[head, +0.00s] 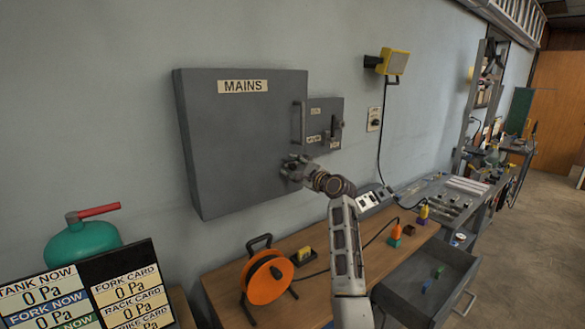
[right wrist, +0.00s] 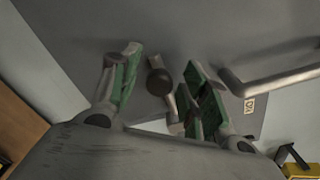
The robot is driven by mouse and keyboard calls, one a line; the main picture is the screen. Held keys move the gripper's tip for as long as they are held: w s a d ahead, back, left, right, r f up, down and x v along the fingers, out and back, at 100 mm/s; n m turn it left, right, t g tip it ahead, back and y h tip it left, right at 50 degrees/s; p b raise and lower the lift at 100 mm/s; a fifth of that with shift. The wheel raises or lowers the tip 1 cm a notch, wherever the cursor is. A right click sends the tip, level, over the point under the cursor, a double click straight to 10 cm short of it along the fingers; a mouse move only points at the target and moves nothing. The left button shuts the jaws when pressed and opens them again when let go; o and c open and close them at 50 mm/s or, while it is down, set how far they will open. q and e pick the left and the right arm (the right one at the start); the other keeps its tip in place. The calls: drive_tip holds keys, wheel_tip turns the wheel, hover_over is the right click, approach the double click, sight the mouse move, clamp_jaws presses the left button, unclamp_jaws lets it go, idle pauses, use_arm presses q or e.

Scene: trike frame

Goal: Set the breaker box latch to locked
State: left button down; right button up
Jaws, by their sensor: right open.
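The breaker box (head: 235,150) is a grey wall cabinet labelled MAINS, with its door shut and a bar handle (head: 298,122) on the right side. My right gripper (head: 292,164) is at the door's lower right, below the handle. In the right wrist view its green-padded fingers (right wrist: 163,88) are apart. A dark round knob (right wrist: 158,80), which looks like the latch, shows between them, with no clear contact. The bar handle (right wrist: 270,82) is to the right. The gripper hides the latch in the head view, so its setting cannot be told. My left gripper is out of view.
A smaller grey box (head: 323,112) with levers adjoins the cabinet's right side. Below are a wooden bench (head: 225,292), an orange cable reel (head: 267,281) and an open drawer (head: 405,290). A green tank (head: 82,243) and a pressure board (head: 95,285) stand at lower left.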

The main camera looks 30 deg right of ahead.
drive_tip(key=shift+w, duration=0.4)
drive_tip(key=shift+s, duration=0.15)
clamp_jaws()
